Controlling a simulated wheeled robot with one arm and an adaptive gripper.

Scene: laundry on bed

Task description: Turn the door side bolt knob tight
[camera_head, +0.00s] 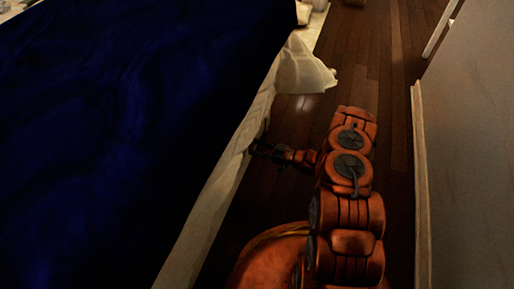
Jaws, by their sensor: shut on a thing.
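My gripper (258,148) is small and dark in the head view, at the end of my orange arm. It points left and reaches the pale side of the bed (222,186). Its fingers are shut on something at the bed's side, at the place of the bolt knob. The knob itself is too dark and small to make out, and the fingers cover it. Which way the knob is turned cannot be seen.
A dark blue cover (130,120) lies over the bed. A pale cloth (304,68) hangs at the bed's far corner. A wall or panel (470,150) stands close on the right. The wooden floor (375,50) is clear farther ahead.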

